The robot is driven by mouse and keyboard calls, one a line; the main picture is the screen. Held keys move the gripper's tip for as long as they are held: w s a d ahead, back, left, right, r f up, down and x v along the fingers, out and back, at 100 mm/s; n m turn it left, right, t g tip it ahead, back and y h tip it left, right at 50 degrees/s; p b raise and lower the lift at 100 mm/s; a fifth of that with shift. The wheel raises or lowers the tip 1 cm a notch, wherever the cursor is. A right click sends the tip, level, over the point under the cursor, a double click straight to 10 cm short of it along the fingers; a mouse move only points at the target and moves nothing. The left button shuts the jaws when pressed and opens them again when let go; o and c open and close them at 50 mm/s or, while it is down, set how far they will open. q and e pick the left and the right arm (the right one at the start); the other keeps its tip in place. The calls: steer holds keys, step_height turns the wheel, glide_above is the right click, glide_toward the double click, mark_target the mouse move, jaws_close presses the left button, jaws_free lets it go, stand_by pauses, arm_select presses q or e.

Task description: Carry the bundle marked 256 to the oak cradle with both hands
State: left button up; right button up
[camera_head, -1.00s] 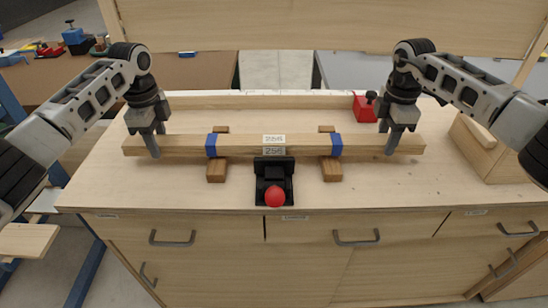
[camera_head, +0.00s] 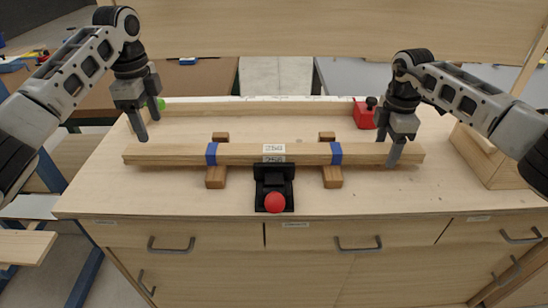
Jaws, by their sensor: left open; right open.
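The bundle marked 256 (camera_head: 300,154) is a long pale timber bundle with two blue bands and a white 256 label. It lies level across the two brown blocks of the oak cradle (camera_head: 216,178), one under each side near a band. My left gripper (camera_head: 149,127) is open, above and behind the bundle's left end, and appears clear of it. My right gripper (camera_head: 388,151) is open at the bundle's right end, with one finger in front of the timber. Its rear finger is partly hidden, so contact is unclear.
A black fixture with a red ball (camera_head: 274,202) stands in front of the bundle's middle. A red box (camera_head: 364,114) stands behind the right end. A wooden box (camera_head: 490,160) is at the bench's right. A green thing (camera_head: 161,104) shows behind my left gripper. The front bench top is mostly clear.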

steer(key=shift+r, duration=0.1)
arm_select(q)
step_height(320, 180, up, 4)
arm_select(e)
step_height(320, 180, up, 12)
stand_by(0.4)
arm_select(q)
steer(key=shift+s+f, duration=0.1)
arm_select(e)
steer(key=shift+f, duration=0.2)
